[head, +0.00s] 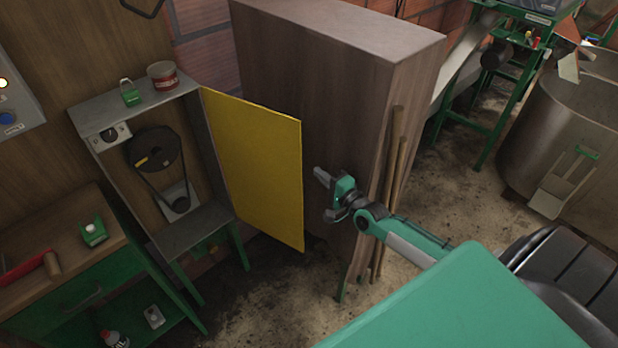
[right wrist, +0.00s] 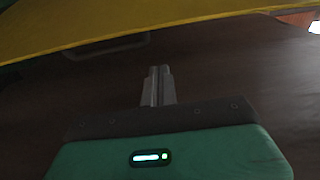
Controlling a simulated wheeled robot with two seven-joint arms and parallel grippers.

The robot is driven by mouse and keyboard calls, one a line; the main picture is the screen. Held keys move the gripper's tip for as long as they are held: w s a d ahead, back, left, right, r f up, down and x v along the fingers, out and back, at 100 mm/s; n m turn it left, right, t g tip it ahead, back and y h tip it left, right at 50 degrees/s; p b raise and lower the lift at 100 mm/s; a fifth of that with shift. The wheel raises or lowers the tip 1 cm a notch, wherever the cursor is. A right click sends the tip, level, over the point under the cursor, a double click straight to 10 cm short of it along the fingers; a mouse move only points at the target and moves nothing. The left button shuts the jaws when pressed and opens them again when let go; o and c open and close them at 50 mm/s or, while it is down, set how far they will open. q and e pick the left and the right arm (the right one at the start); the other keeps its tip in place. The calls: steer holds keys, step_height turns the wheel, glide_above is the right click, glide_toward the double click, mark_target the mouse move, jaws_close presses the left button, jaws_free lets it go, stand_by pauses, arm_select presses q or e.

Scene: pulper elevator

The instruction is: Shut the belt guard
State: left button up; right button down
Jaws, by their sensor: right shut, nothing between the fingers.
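The yellow belt guard (head: 255,165) is a flat door hinged on the right side of a grey metal housing (head: 185,238). It stands swung open, and the belt and dark pulley (head: 155,150) inside show. My right gripper (head: 320,180) is shut and empty, just right of the guard's free edge, in front of the brown wooden cabinet. In the right wrist view the shut fingers (right wrist: 157,72) point toward the yellow guard (right wrist: 150,25), which crosses the top of the picture. I cannot tell whether they touch it. My left gripper is not in view.
The tall brown cabinet (head: 330,100) stands right behind the guard, with wooden poles (head: 390,190) leaning on it. A red tin (head: 162,75) and a green padlock (head: 129,93) sit on the housing. A workbench (head: 70,235) stands at the left.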

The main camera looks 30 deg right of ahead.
steer(key=a+p, duration=0.3)
steer(key=a, duration=0.1)
steer(key=shift+w, duration=0.35)
steer(key=shift+s, duration=0.1)
